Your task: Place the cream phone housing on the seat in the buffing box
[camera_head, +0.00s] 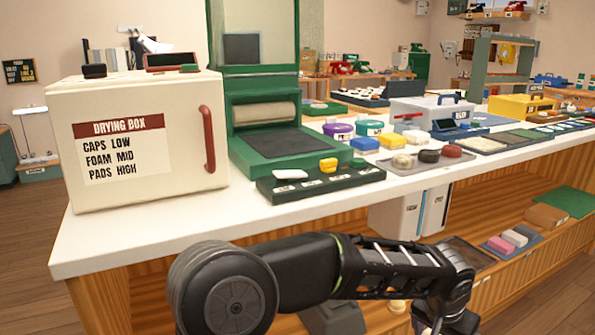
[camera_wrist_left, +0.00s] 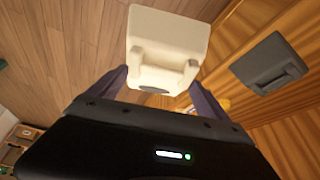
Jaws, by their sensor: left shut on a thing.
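The cream phone housing (camera_wrist_left: 168,40) is between the two fingers of my left gripper (camera_wrist_left: 158,76) in the left wrist view. The gripper is shut on its near end, and the housing hangs over the wooden floor. In the head view my left gripper (camera_head: 440,318) is low at the bottom edge, in front of the counter and below its top; the housing can hardly be made out there. A green box with a roller and a dark flat pad (camera_head: 287,143) stands on the counter; I cannot read a label naming it the buffing box. My right gripper is not in view.
The white drying box (camera_head: 190,150) stands left of the green box. A dark tray (camera_head: 320,182) with small blocks lies in front of it. The white counter edge (camera_head: 150,245) lies above my arm. A grey housing (camera_wrist_left: 268,65) sits beside the held one in the wrist view.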

